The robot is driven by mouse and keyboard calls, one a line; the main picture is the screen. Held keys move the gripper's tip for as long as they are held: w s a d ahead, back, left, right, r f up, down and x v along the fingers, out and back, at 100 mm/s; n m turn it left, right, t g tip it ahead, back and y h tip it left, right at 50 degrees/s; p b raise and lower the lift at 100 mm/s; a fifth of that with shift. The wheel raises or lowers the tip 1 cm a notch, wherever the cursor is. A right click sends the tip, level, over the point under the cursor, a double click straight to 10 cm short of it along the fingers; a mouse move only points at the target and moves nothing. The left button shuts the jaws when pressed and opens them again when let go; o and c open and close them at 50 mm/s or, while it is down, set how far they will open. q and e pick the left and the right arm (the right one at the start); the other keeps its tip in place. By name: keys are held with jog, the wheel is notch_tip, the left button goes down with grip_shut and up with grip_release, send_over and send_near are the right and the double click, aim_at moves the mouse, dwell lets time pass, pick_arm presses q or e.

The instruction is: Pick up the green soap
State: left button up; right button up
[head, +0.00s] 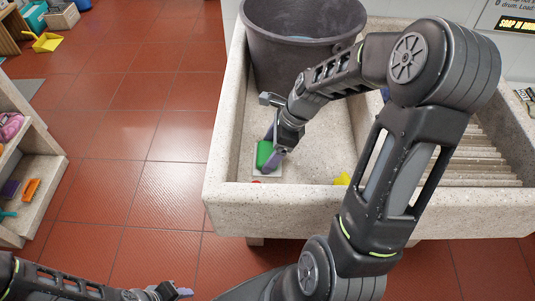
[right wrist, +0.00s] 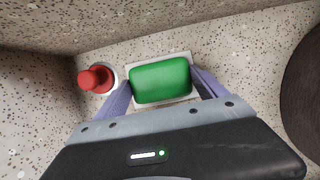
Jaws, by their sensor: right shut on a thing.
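The green soap (head: 264,154) is a rounded block at the left front inside the stone basin. In the right wrist view the soap (right wrist: 160,80) lies between the two purple fingers, over a pale square plate (right wrist: 178,60). My right gripper (head: 272,148) is shut on the soap, one finger at each side. It also shows in the right wrist view (right wrist: 160,88). Whether the soap touches the plate I cannot tell. My left gripper (head: 170,292) is at the bottom of the head view, away from the basin; its jaws are too small to judge.
The stone basin (head: 225,175) has raised walls close around the right gripper. A red plug-like knob (right wrist: 95,79) stands beside the soap. A large grey bucket (head: 290,45) stands behind. A yellow thing (head: 342,180) lies to the right, near the ribbed washboard (head: 480,165).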

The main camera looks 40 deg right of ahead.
aim_at(270, 152)
jog(key=c, duration=0.4)
jog(key=shift+c, duration=0.2)
notch_tip(270, 152, up, 10)
jog(key=p, duration=0.1)
jog(key=shift+p, duration=0.3)
dwell(0.4)
